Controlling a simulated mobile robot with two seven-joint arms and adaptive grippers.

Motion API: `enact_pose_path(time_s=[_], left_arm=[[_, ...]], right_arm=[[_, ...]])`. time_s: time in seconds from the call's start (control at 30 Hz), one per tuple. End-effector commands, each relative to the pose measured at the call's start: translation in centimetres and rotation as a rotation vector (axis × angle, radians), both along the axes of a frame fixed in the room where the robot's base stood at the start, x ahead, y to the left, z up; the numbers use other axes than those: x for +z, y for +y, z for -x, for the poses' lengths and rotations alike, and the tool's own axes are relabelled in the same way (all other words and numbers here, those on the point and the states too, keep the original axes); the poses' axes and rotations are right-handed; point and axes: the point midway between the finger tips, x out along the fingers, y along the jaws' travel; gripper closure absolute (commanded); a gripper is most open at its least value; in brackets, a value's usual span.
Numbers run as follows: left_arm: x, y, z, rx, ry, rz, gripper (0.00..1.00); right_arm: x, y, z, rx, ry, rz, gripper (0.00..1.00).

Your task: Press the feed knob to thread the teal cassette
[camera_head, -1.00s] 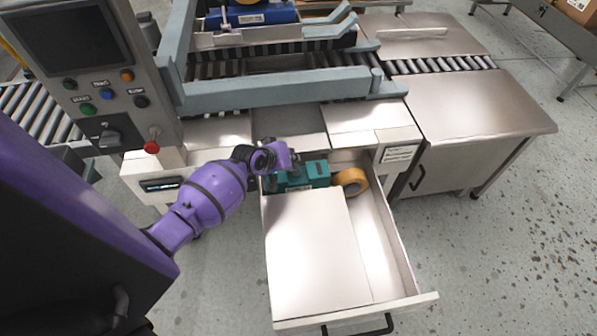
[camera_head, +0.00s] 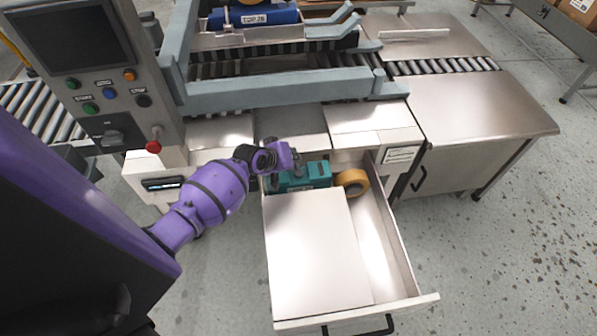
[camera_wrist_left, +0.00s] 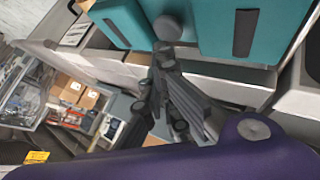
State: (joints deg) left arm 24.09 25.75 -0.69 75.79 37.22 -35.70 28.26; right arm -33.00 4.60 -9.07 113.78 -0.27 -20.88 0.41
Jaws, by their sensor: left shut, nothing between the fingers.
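The teal cassette (camera_head: 315,174) sits at the back of the open drawer, partly hidden by my left gripper. In the left wrist view, teal cassette parts (camera_wrist_left: 222,30) show large at the top, with dark slots. A round grey knob (camera_wrist_left: 168,27) stands between them. My left gripper (camera_head: 297,164) is at the left part of the cassette. Its fingers, also in the left wrist view (camera_wrist_left: 165,52), are shut and empty, with their tips close to the knob. I cannot tell whether they touch it. My right gripper is not in view.
A roll of orange tape (camera_head: 352,182) lies right of the cassette in the drawer (camera_head: 405,265). A flat pale panel (camera_head: 315,255) covers much of the drawer's left part. A control panel (camera_head: 95,75) with a red knob stands at left. The roller conveyor frame (camera_head: 280,92) is behind.

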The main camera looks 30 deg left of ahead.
Motion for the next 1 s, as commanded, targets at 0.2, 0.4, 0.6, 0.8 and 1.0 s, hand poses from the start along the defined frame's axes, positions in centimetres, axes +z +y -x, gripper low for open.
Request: enact_pose_path(time_s=[0.2,0.4,0.6,0.8,1.0], left_arm=[[-0.01,-0.01,0.01,0.0,0.0,0.0,1.0],[-0.44,-0.02,0.04,0.0,0.001,0.001,1.0],[-0.95,-0.02,0.03,0.0,0.001,0.001,1.0],[-0.84,-0.02,-0.01,0.0,0.0,0.0,1.0],[-0.96,-0.01,0.0,0.0,0.0,0.0,1.0]], right_arm=[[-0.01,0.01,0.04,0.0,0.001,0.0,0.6],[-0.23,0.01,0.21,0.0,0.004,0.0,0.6],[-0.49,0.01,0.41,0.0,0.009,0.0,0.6],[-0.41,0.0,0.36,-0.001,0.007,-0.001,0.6],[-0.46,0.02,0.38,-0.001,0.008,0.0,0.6]])
